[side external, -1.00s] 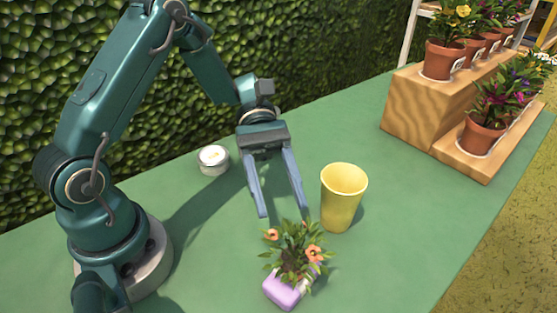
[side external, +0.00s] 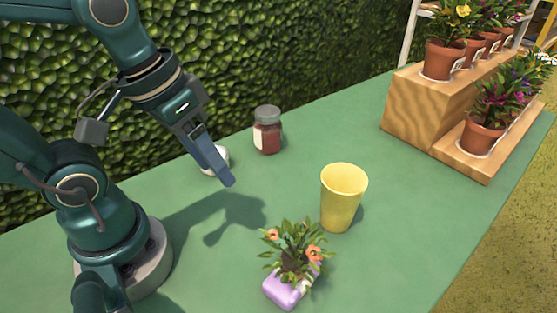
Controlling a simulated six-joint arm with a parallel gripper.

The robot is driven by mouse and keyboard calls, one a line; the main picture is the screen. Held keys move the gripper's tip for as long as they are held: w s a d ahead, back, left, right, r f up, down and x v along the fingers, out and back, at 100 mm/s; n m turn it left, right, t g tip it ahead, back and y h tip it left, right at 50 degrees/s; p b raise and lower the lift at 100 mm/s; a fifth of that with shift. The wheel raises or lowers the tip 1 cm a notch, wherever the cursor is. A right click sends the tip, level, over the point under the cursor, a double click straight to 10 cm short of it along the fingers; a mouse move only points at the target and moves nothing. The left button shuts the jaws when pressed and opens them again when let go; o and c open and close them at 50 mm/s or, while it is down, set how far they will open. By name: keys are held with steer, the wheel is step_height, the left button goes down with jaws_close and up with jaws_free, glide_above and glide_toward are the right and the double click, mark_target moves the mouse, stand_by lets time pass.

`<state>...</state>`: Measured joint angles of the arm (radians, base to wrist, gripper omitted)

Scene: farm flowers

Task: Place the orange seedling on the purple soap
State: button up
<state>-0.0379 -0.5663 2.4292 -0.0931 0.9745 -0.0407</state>
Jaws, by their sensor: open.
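The orange seedling (side external: 295,248), a leafy plant with orange flowers, stands upright over the purple soap (side external: 284,290) at the front of the green table and appears to rest on it. Its base is partly hidden by leaves. The soap is a small lilac block whose near end shows. My gripper (side external: 222,178) is open and empty, up and to the left of the seedling and well apart from it. It is seen edge-on, so its fingers overlap in the view.
A yellow cup (side external: 341,200) stands right of and behind the seedling. A jar with a grey lid (side external: 267,130) stands at the back. A white tin (side external: 209,158) is partly hidden behind my gripper. Potted flowers stand on a wooden step (side external: 440,113) at right. The table's (side external: 400,220) right front is clear.

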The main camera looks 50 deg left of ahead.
steer(key=shift+a+r+m+t+y, duration=0.4)
steer(key=shift+a+r+m+t, duration=0.25)
steer(key=shift+t, duration=0.35)
